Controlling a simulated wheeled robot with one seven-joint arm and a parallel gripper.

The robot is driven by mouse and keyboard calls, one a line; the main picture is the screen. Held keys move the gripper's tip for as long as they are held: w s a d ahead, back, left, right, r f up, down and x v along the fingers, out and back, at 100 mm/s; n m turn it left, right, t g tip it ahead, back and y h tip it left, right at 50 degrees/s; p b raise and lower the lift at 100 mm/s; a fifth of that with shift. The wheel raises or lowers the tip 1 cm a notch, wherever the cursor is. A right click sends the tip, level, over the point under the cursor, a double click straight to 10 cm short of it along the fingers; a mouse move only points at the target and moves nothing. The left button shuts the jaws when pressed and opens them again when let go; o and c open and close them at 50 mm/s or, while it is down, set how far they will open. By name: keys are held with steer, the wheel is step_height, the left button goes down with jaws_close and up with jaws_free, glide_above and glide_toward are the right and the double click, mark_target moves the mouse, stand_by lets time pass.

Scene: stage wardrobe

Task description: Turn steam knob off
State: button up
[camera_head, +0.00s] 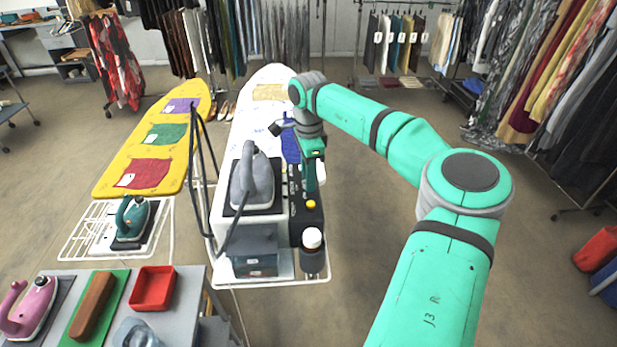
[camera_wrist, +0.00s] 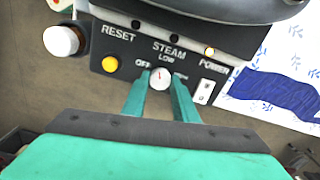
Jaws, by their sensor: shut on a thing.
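The steam knob (camera_wrist: 160,79) is a small white dial on the black control panel (camera_wrist: 130,62) of the steam station, with OFF lettered to its left and LOW above it. My gripper (camera_wrist: 160,88) has its two green fingers on either side of the knob and is shut on it. In the head view my gripper (camera_head: 312,185) is at the right side of the station (camera_head: 272,232), and the knob is hidden there. The knob's dark pointer mark is too small to read surely.
A yellow button (camera_wrist: 110,64) and a white cap (camera_wrist: 62,41) are left of the knob; a white power switch (camera_wrist: 204,91) is right. A grey iron (camera_head: 250,180) rests on top of the station. Ironing boards (camera_head: 268,78) stand behind.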

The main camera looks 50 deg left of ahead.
steer(key=n, duration=0.4)
steer(key=shift+s+a+n, duration=0.1)
steer(key=shift+s+n, duration=0.1)
steer(key=shift+n, duration=2.6)
steer(key=o, duration=1.1)
steer(key=shift+c, duration=0.2)
steer(key=shift+w, duration=0.1)
